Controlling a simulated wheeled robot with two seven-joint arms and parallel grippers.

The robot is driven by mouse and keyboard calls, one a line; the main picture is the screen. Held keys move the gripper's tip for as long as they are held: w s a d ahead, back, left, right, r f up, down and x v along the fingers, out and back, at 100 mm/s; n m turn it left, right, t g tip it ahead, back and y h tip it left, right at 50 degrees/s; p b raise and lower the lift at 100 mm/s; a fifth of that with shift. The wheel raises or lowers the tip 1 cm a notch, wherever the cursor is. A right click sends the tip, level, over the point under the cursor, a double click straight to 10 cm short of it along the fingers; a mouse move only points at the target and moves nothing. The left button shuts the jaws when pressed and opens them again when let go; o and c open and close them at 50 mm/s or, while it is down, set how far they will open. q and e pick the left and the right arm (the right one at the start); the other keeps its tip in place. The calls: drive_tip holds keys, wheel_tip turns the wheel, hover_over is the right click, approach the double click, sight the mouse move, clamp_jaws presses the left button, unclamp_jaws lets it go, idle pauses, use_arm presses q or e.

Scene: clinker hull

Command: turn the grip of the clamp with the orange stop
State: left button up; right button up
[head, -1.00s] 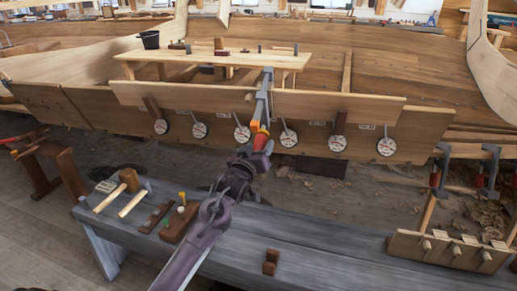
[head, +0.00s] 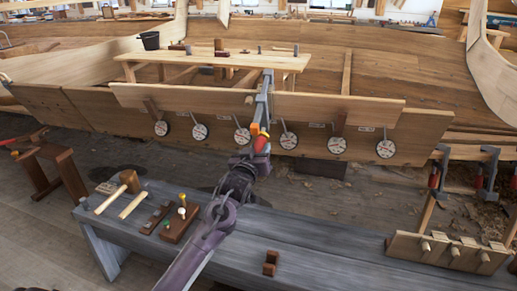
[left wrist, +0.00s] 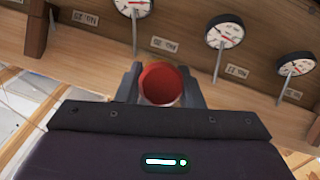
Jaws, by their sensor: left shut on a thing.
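The clamp (head: 264,101) is a grey bar set upright over the top edge of the hull plank in the middle of the head view. A small orange stop (head: 255,128) sits low on it, just above its red grip (head: 261,144). My left gripper (head: 257,154) has come up from below and is shut on the red grip. In the left wrist view the round red end of the grip (left wrist: 162,83) shows between the two grey fingers. The clamp's bar and orange stop are hidden there. My right gripper is not in view.
Several round dials (head: 337,145) hang along the plank on both sides of the clamp. A grey bench (head: 330,235) below carries a mallet (head: 129,182) and other tools. More red-gripped clamps (head: 435,177) stand at the right. A plank table (head: 205,61) is behind.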

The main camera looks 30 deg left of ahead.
use_arm(q)
drive_tip(key=shift+m+g+y+p, duration=0.5)
drive_tip(key=shift+m+y+p, duration=0.85)
drive_tip(key=shift+p, duration=0.35)
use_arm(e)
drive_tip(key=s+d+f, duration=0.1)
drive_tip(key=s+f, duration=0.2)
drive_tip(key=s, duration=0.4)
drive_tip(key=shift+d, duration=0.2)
use_arm(q)
drive_tip(key=o, duration=1)
drive_tip(key=v, duration=0.7)
drive_tip(key=shift+s+d, duration=0.2)
drive_tip(key=shift+s, duration=0.15)
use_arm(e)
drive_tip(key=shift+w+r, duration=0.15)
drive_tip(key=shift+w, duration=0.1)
